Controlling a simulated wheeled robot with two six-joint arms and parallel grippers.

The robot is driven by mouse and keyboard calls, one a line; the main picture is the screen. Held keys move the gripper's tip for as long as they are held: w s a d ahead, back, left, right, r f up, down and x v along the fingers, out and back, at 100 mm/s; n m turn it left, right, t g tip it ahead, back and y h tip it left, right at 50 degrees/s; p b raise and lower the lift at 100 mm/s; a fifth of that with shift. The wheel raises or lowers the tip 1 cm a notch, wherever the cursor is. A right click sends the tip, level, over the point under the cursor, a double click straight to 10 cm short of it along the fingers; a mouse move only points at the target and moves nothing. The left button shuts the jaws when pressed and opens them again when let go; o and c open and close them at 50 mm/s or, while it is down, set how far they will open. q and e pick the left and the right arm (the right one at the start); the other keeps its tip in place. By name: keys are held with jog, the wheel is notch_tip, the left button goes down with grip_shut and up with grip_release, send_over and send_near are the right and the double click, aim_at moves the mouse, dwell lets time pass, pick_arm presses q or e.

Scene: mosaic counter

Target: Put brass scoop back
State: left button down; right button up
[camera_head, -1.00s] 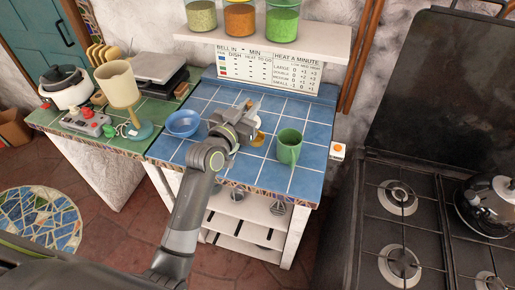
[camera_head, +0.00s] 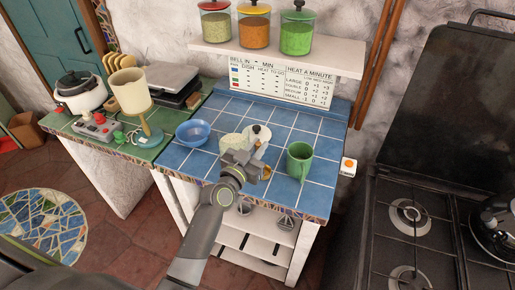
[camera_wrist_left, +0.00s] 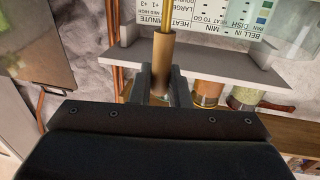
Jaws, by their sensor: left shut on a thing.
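My left gripper (camera_head: 250,160) is over the front part of the blue tiled counter (camera_head: 275,189). In the left wrist view its two fingers (camera_wrist_left: 160,88) are shut on the brass scoop (camera_wrist_left: 162,62), whose brass cylindrical part stands between them. In the head view a small brass-orange part of the scoop (camera_head: 266,172) shows beside the gripper; the rest is hidden behind the gripper. A white round container (camera_head: 257,134) and a pale round one (camera_head: 231,145) stand just behind the gripper. My right gripper is not in view.
A green mug (camera_head: 299,161) stands right of the gripper, and a blue bowl (camera_head: 193,133) stands to its left. Above is a white shelf (camera_head: 336,62) with several lidded jars, including a green-lidded one (camera_head: 297,32). A stove (camera_head: 430,225) is at the right. Tiles at the back are clear.

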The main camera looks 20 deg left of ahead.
pick_arm(q)
jog(key=shift+f, duration=0.1)
jog(key=c, duration=1.4)
grip_release()
jog(key=shift+o, duration=0.2)
jog(key=shift+r, duration=0.3)
jog(key=b+v, duration=0.4)
jog(key=v, duration=0.8)
jog(key=shift+f, duration=0.15)
